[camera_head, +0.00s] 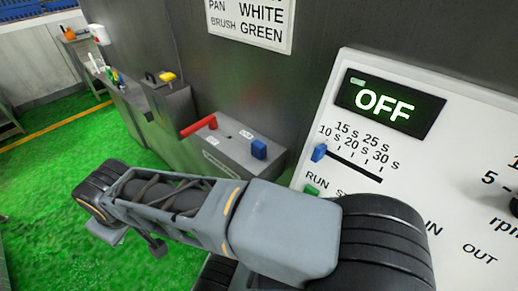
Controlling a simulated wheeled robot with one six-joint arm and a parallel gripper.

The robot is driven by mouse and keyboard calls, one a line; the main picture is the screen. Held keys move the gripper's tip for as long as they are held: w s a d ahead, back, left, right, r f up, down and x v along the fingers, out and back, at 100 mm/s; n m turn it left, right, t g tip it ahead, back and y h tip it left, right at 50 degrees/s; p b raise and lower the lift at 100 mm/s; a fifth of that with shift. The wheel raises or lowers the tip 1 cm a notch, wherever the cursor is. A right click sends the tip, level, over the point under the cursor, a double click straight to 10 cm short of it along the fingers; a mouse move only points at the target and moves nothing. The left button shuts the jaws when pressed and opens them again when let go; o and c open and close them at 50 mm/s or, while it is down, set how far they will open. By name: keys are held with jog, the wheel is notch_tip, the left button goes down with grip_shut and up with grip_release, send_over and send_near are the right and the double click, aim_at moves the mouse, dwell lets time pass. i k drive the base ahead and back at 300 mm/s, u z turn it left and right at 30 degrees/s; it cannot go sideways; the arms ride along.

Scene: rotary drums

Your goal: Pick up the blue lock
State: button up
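A small blue block (259,149), which looks like the blue lock, sits upright on the right part of the top of a grey box (228,146) against the dark wall. A red handle (198,125) lies at the left of the same box top. My arm crosses the foreground from lower right to left, in front of and below the box. Small grey and dark parts below its left end may be my gripper (130,240). Its fingers are not clear, and I cannot see whether they are open. It appears apart from the blue block.
A white control panel (330,120) with an OFF display and a blue slider (319,152) stands at right. Another grey box (168,100) carries a yellow item (167,77). A bench (128,98) with small items stands farther left. Green floor at left is mostly clear.

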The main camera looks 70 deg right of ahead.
aim_at(258, 149)
jog(key=z, duration=0.9)
jog(key=k, duration=0.1)
jog(key=z, duration=1.3)
